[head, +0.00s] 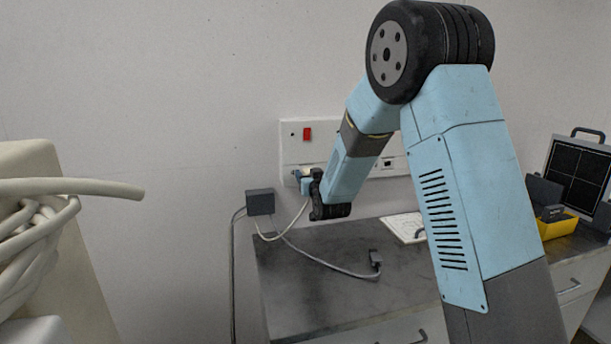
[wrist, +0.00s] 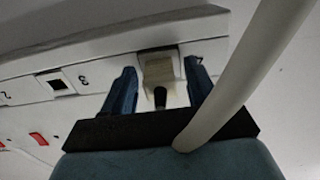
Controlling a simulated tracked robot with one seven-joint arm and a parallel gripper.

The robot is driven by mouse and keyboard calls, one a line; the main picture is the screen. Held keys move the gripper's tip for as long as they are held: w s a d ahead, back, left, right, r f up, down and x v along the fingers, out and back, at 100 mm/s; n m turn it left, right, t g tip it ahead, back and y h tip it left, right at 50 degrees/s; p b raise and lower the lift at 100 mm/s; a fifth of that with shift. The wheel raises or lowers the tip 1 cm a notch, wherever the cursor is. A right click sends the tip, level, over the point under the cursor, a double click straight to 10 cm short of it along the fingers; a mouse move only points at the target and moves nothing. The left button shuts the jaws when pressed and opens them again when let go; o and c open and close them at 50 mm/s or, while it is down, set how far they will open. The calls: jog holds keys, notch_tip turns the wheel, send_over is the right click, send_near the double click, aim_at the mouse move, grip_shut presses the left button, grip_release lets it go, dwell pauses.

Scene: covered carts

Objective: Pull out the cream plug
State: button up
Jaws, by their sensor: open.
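The cream plug (wrist: 158,68) sits in the white wall socket panel (wrist: 95,62), seen in the wrist view. A short black piece (wrist: 160,98) sticks out from its near side. My gripper (wrist: 161,70) is open, with one blue finger on each side of the plug. There seems to be a small gap at each finger; contact is hard to tell. In the head view my gripper (head: 301,179) is at the lower left of the panel (head: 344,128), and my arm mostly hides the plug. A pale cable (wrist: 240,85) crosses close to the wrist camera.
A dark grey box (head: 260,202) is by the wall left of my gripper, with cables. A dark connector (head: 375,258) lies on the grey cabinet top (head: 310,290). A red switch (head: 307,134) is on the panel. A thick cable bundle (head: 40,230) stands at the left.

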grip_shut()
dwell(0.4)
jog(key=shift+v, duration=2.85)
jog(key=shift+s+r, duration=0.1)
